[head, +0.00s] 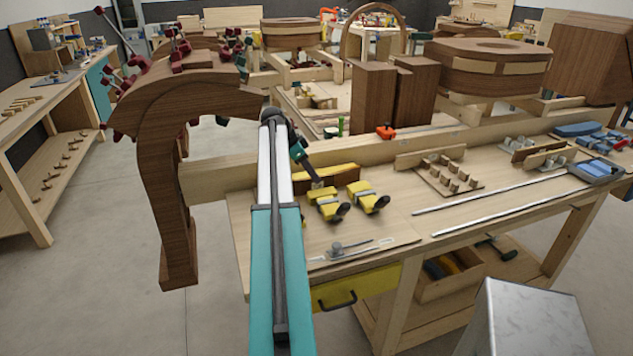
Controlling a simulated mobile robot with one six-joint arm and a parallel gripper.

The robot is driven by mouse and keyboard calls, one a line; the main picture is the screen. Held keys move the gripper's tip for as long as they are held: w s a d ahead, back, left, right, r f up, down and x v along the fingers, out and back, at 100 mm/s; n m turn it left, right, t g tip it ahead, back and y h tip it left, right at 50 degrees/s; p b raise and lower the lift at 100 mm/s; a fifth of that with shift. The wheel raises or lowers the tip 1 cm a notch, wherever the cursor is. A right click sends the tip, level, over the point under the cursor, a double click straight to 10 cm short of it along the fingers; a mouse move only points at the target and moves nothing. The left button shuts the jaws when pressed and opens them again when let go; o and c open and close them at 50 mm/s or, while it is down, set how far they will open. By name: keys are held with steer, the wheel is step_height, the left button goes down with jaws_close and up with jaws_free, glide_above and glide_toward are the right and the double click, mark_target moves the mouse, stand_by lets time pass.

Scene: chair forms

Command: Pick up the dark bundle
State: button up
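My arm, teal and white, reaches up from the bottom centre of the head view to the workbench (400,215). My gripper (317,184) is a small dark shape past the arm's end, pointing down at the bench's left part. Its fingers are too small to tell open from shut. A dark brown piece with a yellow-tan top (343,174) lies right beside it, partly behind it. This may be the dark bundle, but I cannot tell for sure. I cannot tell whether the gripper touches it.
Two yellow clamps (328,205) (366,197) lie just in front of the gripper. A large curved wooden form (165,170) stands to the left. Metal rods (490,195), a pegged board (448,176) and a blue-grey device (597,171) lie to the right. The bench's middle front is mostly clear.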

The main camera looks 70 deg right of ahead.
steer(key=shift+x, duration=0.8)
steer(key=shift+f, duration=0.1)
steer(key=shift+c, duration=0.4)
jaws_close()
